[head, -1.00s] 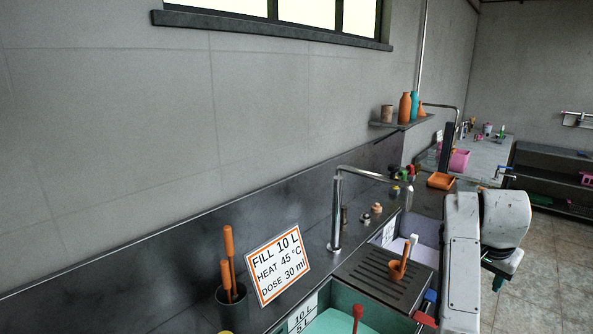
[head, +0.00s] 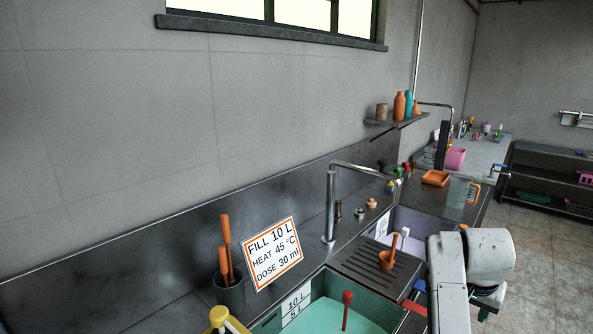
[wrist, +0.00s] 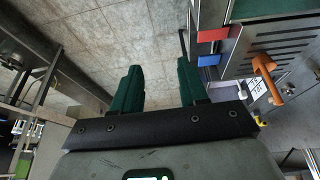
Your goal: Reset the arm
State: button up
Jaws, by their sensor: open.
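My arm (head: 463,262) is at the lower right of the head view, bent, beside the counter's front edge. Its gripper end shows only as a small dark green part low behind the white links. In the wrist view my gripper (wrist: 160,75) shows two green fingers set well apart, with nothing between them. It is open and empty, with tiled floor (wrist: 85,35) beyond the fingers. The counter front, with a red tab (wrist: 213,34) and a blue tab (wrist: 208,60), is to the right of the fingers, apart from them.
A teal basin (head: 320,314) with a red-knobbed stick and a drainboard (head: 363,270) with an orange ladle (head: 388,257) lie left of my arm. A clear jug (head: 460,191) stands behind it. A yellow object (head: 222,320) is at the bottom edge. Floor at right is open.

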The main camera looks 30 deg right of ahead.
jog(key=s+a+f+n, duration=0.3)
jog(key=a+f+n, duration=0.1)
jog(key=a+f, duration=0.5)
jog(key=s+a+f+n+y, duration=0.2)
jog(key=s+a+f+n, duration=0.2)
jog(key=s+a, duration=0.4)
jog(key=s+a+f+n+y, duration=0.1)
jog(key=s+a+f+n, duration=0.3)
jog(key=s+a, duration=0.4)
jog(key=a, duration=0.3)
jog(key=shift+s+f+n+y, duration=0.2)
jog(key=shift+f+n+y, duration=0.1)
jog(key=shift+f+y, duration=0.1)
jog(key=shift+a, duration=0.1)
